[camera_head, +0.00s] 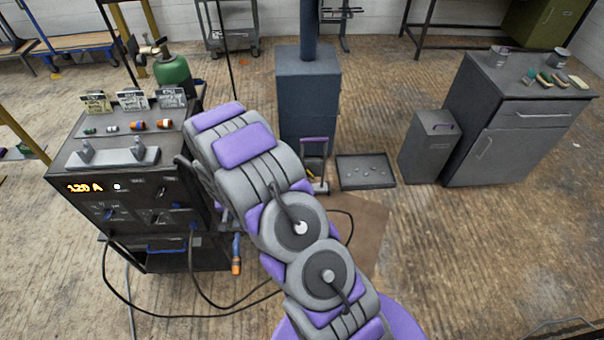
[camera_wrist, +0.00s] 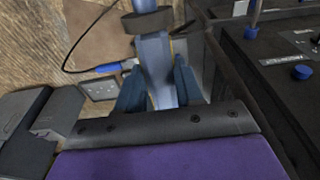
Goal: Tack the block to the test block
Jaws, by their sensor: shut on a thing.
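In the wrist view my gripper (camera_wrist: 160,88) has its two blue fingers closed around a long blue-grey handle-like part (camera_wrist: 155,55) with a dark collar (camera_wrist: 148,20) near its top; I cannot tell for sure what tool it is. A grey piece with dark spots (camera_wrist: 98,89) lies just left of the fingers, with a blue cable end (camera_wrist: 108,68) beside it; I cannot tell whether they touch. I cannot pick out the block or test block with certainty.
The welding machine (camera_head: 130,190), showing 120 A, stands at the left; a blue and orange torch-like piece (camera_head: 236,255) hangs beside it. Black cables loop over the floor. A brown mat (camera_head: 365,235), a shallow tray (camera_head: 347,181), a dark bin (camera_head: 428,150) and a cabinet (camera_head: 500,150) are right of my arm.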

